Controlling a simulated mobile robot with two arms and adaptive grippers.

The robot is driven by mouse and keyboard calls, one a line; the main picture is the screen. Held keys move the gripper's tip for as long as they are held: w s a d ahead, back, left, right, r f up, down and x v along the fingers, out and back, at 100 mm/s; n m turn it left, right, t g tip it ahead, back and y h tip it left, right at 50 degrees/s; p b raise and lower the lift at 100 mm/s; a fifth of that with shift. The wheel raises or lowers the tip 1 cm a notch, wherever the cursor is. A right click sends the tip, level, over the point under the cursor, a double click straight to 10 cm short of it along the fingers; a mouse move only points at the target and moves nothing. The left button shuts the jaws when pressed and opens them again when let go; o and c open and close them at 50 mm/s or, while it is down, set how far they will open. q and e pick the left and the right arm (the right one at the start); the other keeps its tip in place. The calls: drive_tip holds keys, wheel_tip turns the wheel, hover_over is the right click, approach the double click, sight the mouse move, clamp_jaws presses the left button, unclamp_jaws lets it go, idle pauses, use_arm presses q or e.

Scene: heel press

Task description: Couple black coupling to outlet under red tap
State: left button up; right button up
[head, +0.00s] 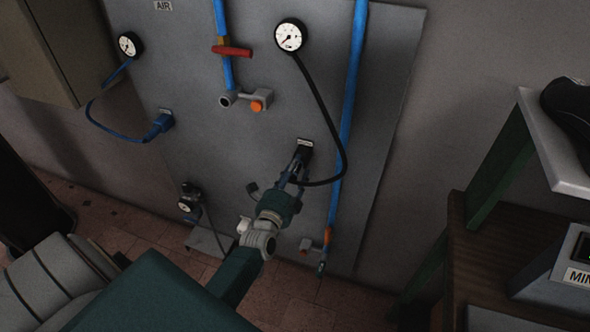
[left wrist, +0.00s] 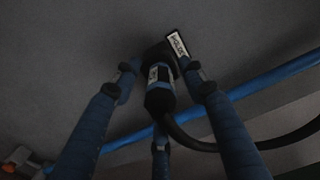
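The black coupling (head: 304,152), with a black hose and a small white label, sits at a holder on the grey panel. In the left wrist view the coupling (left wrist: 160,92) stands between the blue fingers of my left gripper (left wrist: 160,85). The fingers are spread around it, with small gaps seeming to show at the sides. In the head view the left gripper (head: 295,170) partly covers the coupling. The red tap (head: 232,51) is on a blue pipe at the upper left. Below it is the grey round outlet (head: 227,100), empty, beside an orange button (head: 257,105). My right gripper is not in view.
A gauge (head: 290,36) feeds the black hose (head: 325,115), which loops right of the gripper. A second blue pipe (head: 348,110) runs down the right. A blue plug (head: 157,126) on a blue hose is at the left. A bench (head: 520,230) stands at the right.

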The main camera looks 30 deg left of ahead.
sight(291, 178)
use_arm(q)
clamp_jaws()
drive_tip(key=shift+p+v, duration=0.8)
drive_tip(key=shift+v, duration=0.4)
drive_tip(key=shift+p+v, duration=0.8)
drive_tip(key=shift+v, duration=0.7)
drive_tip(key=shift+s+d, duration=0.1)
drive_tip(key=shift+s, duration=0.15)
drive_tip(key=shift+s, duration=0.1)
drive_tip(key=shift+p+v, duration=1.05)
drive_tip(key=shift+v, duration=0.65)
drive_tip(key=s+a+r+p, duration=0.2)
drive_tip(key=a+r+p, duration=0.4)
drive_tip(key=a+r, duration=0.3)
drive_tip(key=s+a+r+p, duration=0.3)
drive_tip(key=a+r+p, duration=0.3)
drive_tip(key=a+r, duration=0.3)
drive_tip(key=shift+a+p, duration=0.35)
drive_tip(key=shift+a, duration=1.35)
